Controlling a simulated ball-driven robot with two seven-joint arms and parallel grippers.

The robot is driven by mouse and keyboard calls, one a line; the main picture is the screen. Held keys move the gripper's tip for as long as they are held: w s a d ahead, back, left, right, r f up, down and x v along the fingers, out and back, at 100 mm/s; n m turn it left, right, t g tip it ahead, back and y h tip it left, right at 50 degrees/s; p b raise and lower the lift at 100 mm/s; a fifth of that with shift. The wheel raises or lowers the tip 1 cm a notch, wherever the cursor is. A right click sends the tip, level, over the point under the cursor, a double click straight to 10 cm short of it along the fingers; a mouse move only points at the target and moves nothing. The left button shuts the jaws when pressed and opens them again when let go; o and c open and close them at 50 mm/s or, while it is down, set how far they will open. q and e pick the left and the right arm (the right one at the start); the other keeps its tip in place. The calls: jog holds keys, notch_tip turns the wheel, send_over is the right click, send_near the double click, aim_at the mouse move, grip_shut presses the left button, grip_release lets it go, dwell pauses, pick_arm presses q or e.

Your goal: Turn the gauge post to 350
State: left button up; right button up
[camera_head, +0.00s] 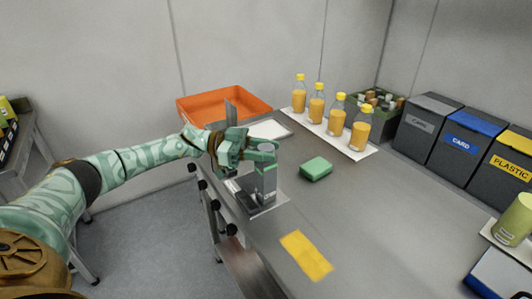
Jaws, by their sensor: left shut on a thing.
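The piston filler (265,188) stands near the left edge of the steel table as a small grey-green upright body on a light base plate. A dark block sits beside its foot. My left gripper (262,152) reaches in from the left and is shut at the top of this upright. The jaws cover what they hold, which I take to be the gauge post. Its markings and setting cannot be read. A thin grey upright piece (231,112) shows behind my gripper. My right gripper is not in view.
A green sponge (316,168) and a yellow cloth (306,255) lie on the table (370,220). Several juice bottles (337,115) stand on a white strip at the back. An orange tray (192,106) is behind my gripper. Bins (465,138) line the right. The middle is clear.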

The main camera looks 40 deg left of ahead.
pick_arm(q)
jog(key=o, duration=1)
jog(key=b+v, duration=0.2)
jog(key=v, duration=1.4)
jog(key=shift+b, duration=0.35)
jog(key=shift+a, duration=0.25)
